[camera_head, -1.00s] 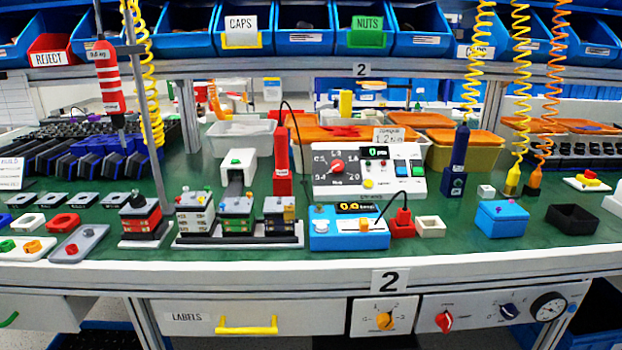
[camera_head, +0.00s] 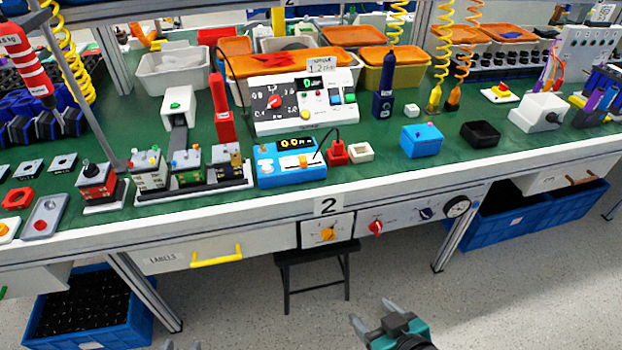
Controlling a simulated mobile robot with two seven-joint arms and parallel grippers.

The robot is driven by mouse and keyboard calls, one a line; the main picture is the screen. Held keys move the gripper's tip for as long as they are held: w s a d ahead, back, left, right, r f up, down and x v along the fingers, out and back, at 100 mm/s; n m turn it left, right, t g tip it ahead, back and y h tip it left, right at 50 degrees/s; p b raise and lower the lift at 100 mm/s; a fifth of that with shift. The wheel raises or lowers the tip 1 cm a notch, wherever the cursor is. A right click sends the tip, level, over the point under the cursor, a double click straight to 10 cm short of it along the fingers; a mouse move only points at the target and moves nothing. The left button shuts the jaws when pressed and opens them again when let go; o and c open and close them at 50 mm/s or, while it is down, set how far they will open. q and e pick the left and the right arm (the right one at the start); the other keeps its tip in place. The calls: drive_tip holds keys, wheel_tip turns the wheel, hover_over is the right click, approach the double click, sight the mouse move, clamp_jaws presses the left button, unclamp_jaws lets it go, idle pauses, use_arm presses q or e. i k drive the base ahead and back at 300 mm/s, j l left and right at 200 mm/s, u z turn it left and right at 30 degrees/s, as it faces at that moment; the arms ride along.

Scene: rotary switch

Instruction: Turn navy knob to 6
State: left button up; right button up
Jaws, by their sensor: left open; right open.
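The navy knob (camera_head: 426,213) is a small dark blue rotary knob on the white panel under the bench's front edge. It sits between a red knob (camera_head: 376,227) and a round black-rimmed gauge (camera_head: 457,206). Its scale marks are too small to read. My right gripper (camera_head: 373,314) is open and empty at the bottom of the view, well below and left of the navy knob. My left gripper (camera_head: 182,345) barely shows at the bottom edge, with only its open fingertips in view. Neither gripper touches anything.
An orange knob (camera_head: 327,233) is on a separate plate to the left, beside a drawer with a yellow handle (camera_head: 217,257). A dark stool (camera_head: 315,272) stands under the bench below the orange knob. Blue bins (camera_head: 500,228) are on the floor at right. The floor before the panel is clear.

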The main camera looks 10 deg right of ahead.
sight(426, 213)
drive_tip(key=z, duration=1.25)
